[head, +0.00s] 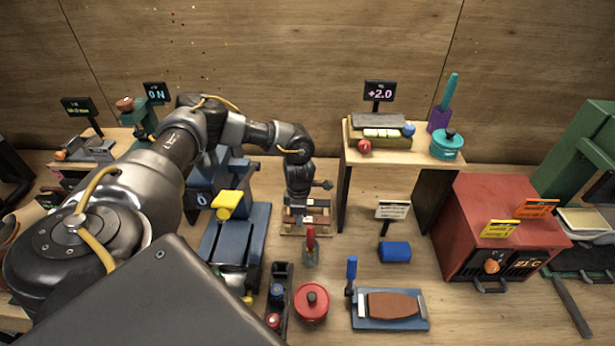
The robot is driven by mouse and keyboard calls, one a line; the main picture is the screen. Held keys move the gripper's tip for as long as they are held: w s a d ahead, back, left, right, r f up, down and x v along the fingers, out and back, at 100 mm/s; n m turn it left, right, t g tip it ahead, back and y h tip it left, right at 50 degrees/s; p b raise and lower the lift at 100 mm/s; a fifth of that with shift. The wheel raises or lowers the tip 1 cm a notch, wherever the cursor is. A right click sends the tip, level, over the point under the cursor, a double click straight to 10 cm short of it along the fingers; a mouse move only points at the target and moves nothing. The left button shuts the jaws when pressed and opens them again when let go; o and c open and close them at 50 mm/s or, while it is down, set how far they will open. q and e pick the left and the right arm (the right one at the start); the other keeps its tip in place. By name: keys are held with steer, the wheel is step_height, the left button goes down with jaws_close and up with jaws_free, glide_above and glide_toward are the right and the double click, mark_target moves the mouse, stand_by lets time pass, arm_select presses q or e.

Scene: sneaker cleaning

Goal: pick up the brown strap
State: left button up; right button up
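A brown oblong piece (394,305) lies flat on a blue board with pale end pieces (362,323). It is the clearest brown item, but I cannot tell whether it is the strap. My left arm reaches in from the left, and its gripper (300,205) points down over a small wooden rack (292,231) in the middle of the bench. The gripper is left of and behind the blue board, well apart from the brown piece. Its fingertips blend into the rack, so I cannot tell whether they are open or hold anything. My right gripper is not in view.
A red-handled tool (310,245) stands just in front of the rack. A red round pot (311,303) and a blue-handled tool (351,271) stand left of the board. A red oven-like box (478,225) is at right. A raised wooden shelf (400,157) stands behind.

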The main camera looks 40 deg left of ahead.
arm_select(q)
steer(key=c, duration=0.4)
steer(key=shift+r, duration=0.55)
step_height(320, 180, up, 17)
steer(key=b, duration=0.3)
steer(key=shift+d, duration=0.1)
